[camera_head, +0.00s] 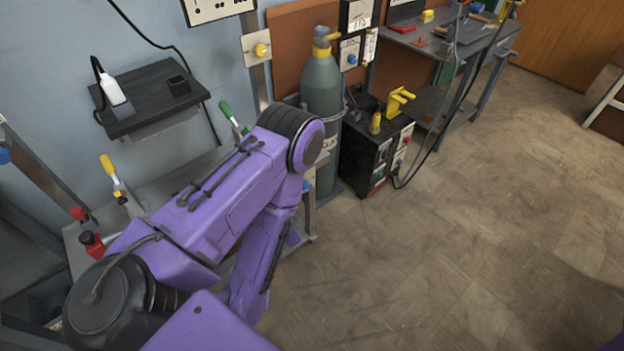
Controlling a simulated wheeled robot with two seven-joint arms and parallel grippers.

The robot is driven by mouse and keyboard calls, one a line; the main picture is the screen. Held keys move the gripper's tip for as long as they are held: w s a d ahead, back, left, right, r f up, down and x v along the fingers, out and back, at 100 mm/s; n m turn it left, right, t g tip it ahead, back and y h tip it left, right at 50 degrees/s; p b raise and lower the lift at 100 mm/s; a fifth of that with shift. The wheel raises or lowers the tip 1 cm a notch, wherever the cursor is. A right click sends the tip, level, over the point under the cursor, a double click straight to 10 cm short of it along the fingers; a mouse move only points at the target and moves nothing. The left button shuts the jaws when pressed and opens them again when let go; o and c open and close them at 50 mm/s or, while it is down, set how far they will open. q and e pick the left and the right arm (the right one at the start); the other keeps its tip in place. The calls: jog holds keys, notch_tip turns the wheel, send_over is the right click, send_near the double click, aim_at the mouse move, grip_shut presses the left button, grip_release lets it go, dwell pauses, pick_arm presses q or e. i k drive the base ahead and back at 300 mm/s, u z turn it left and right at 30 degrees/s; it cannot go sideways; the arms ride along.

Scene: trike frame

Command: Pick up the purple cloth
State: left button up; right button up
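I see no purple cloth in the head view. My purple left arm fills the lower left of the picture, bent at a dark round joint, and it hides much of the grey workbench (77,247) behind it. Neither of my grippers can be made out. A small purple patch shows at the bottom right corner, too little to tell what it is.
A grey gas cylinder (321,88) stands by the wall, beside a black welding machine (372,147). A small dark shelf (150,100) is on the left wall. A metal table (436,45) with tools stands at the back. The floor (450,240) at right is clear.

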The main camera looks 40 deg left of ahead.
aim_at(294, 240)
jog(key=i, duration=0.9)
jog(key=u, duration=2.95)
